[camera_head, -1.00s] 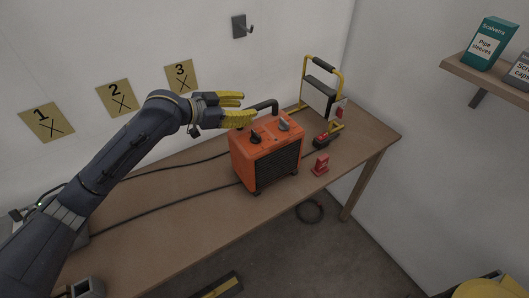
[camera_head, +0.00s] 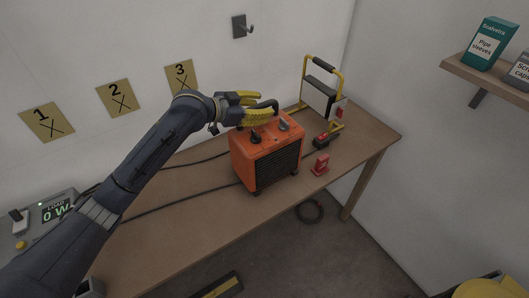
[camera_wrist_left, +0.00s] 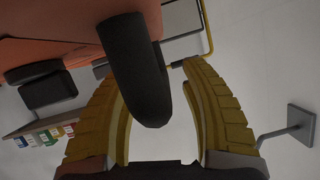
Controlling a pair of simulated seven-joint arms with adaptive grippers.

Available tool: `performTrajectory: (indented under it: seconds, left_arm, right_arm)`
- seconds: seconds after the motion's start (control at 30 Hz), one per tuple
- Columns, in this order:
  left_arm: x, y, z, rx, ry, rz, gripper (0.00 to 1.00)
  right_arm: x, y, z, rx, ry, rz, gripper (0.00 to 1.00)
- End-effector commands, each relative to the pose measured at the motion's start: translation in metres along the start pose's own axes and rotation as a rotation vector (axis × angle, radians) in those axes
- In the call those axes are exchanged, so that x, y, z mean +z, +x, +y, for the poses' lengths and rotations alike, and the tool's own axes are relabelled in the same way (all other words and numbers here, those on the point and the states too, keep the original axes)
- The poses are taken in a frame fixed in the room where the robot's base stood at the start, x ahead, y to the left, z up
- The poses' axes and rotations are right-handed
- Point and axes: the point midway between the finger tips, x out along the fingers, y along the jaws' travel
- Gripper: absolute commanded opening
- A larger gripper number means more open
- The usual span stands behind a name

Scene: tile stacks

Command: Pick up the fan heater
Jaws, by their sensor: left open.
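The orange fan heater (camera_head: 266,158) stands upright on the table, with a dark front grille, knobs on top and a black carry handle (camera_head: 272,104). My left gripper (camera_head: 262,108), with yellow fingers, is open at the handle, above the heater's back left. In the left wrist view the black handle (camera_wrist_left: 137,70) reaches in between the two open fingers, and the orange heater body (camera_wrist_left: 50,48) fills the upper left. I cannot tell whether a finger touches the handle. My right gripper is not in view.
A work lamp (camera_head: 320,95) with a yellow frame stands behind the heater to the right. A red item (camera_head: 321,165) and a black and red device (camera_head: 324,140) lie right of it. Cables cross the table (camera_head: 175,235). A load meter (camera_head: 50,218) stands at the left end.

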Motion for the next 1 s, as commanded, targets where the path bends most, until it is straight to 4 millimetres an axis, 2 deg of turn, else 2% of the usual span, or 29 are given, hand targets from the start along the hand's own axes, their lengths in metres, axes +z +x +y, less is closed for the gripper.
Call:
performTrajectory:
  seconds: [0.13,0.53,1.0]
  left_arm:
    - [0.0000,-0.0001,0.0000,0.000,0.000,0.000,0.47]
    - [-0.0001,-0.0003,0.0000,0.000,0.000,0.000,0.01]
    - [-0.0042,-0.0013,-0.0010,-0.001,0.000,0.008,0.00]
  right_arm:
    - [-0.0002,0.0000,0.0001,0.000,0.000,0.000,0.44]
    - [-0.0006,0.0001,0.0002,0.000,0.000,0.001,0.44]
    - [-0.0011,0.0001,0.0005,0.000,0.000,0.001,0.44]
